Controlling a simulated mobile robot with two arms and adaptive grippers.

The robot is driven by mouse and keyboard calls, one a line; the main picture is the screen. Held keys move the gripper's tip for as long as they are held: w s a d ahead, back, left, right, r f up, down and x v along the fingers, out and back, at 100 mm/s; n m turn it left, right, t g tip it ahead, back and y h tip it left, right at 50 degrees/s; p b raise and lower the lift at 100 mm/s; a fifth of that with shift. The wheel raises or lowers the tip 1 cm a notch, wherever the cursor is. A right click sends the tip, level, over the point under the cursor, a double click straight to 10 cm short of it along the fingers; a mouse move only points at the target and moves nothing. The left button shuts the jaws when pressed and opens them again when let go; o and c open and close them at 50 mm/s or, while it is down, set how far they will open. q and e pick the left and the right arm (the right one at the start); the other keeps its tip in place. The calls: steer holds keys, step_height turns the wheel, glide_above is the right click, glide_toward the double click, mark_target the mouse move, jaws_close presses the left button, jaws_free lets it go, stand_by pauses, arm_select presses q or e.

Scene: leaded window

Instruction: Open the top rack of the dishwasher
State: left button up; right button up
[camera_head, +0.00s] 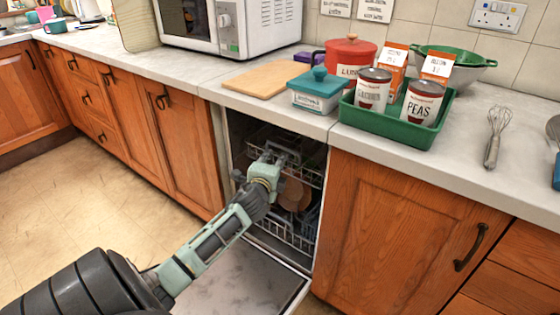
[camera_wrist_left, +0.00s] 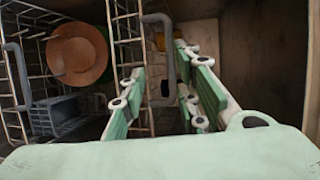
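The dishwasher's door (camera_head: 235,290) is folded down under the counter. Its top rack (camera_head: 312,178) is a wire rack inside the opening, and it also shows in the wrist view (camera_wrist_left: 124,30). My left gripper (camera_head: 277,158) is at the front of the top rack. In the left wrist view, my left gripper (camera_wrist_left: 165,92) has its two fingers apart. A grey bar handle (camera_wrist_left: 154,17) on the wire rack shows between the fingers; I cannot tell whether they touch it. My right gripper is in neither view.
Brown round dishes (camera_head: 292,193) stand inside the dishwasher, below the gripper. The lower rack (camera_head: 288,234) is near the opening. A green tray (camera_head: 385,126) with tins, a cutting board (camera_head: 265,79) and a teal-lidded box (camera_head: 316,98) sit on the counter above.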

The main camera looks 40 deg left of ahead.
mark_target(281, 148)
arm_select(q)
steer(key=shift+w+r+b+x, duration=0.1)
steer(key=shift+r+b+x, duration=0.2)
steer(key=shift+x, duration=0.95)
steer(key=shift+w+r+b+x, duration=0.1)
steer(key=shift+r+b+x, duration=0.2)
steer(key=shift+x, duration=1)
steer(key=shift+r+b+x, duration=0.2)
steer(key=shift+b+x, duration=0.15)
steer(key=shift+x, duration=0.9)
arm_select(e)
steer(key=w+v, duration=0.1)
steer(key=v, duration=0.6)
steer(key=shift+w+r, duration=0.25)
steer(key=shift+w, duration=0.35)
arm_select(q)
steer(key=shift+c, duration=0.4)
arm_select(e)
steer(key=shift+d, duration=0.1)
arm_select(q)
jaws_close()
